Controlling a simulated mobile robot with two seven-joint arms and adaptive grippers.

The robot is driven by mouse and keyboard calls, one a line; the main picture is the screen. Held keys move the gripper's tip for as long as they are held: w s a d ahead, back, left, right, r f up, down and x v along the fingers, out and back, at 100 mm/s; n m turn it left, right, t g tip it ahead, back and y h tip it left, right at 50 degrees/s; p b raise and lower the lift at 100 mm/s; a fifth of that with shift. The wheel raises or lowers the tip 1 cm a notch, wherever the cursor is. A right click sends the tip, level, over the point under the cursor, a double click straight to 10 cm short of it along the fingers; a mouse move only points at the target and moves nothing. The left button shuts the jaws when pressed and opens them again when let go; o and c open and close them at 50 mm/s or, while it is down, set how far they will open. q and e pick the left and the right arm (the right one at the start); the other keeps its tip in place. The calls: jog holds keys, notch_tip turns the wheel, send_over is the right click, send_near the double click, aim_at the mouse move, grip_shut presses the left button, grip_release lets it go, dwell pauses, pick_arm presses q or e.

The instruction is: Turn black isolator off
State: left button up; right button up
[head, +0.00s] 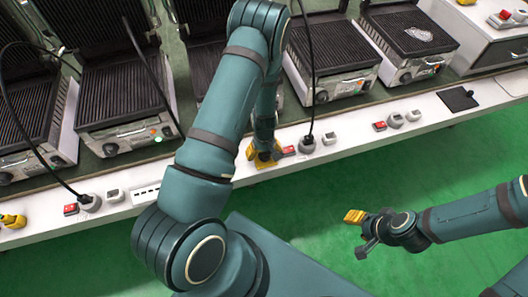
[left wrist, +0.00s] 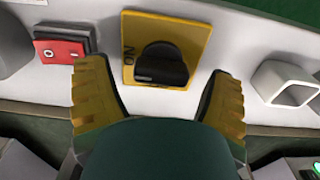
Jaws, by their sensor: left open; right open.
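The black isolator (left wrist: 162,66) is a black knob on a yellow square plate (left wrist: 185,30) on the white panel, in the left wrist view. The letters "ON" are readable at the plate's left edge, beside the knob. My left gripper (head: 263,153) is down at the white ledge in the head view, where it and my arm hide the isolator. In the left wrist view its yellow fingers are apart, one on each side of the knob, with gaps between. My right gripper (head: 357,216) is open and empty over the green floor, away from the ledge.
A red rocker switch (left wrist: 60,50) sits left of the plate and a grey-white socket (left wrist: 285,82) to the right. A plug with a black cable (head: 308,144) stands on the ledge. Several grills (head: 335,58) line the bench behind. The green floor (head: 300,200) in front is clear.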

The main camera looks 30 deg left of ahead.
pick_arm(q)
jog(key=c, duration=1.2)
jog(key=n, duration=0.4)
jog(key=shift+s+a+n+p, duration=0.1)
jog(key=shift+s+n+p, duration=0.05)
jog(key=shift+n+p, duration=0.25)
jog(key=n, duration=0.4)
jog(key=shift+s+p, duration=0.1)
jog(key=shift+p, duration=0.3)
jog(key=n+p, duration=0.1)
jog(key=n, duration=0.4)
jog(key=shift+s, duration=0.15)
jog(key=shift+n+p, duration=0.55)
jog(key=shift+n, duration=1.35)
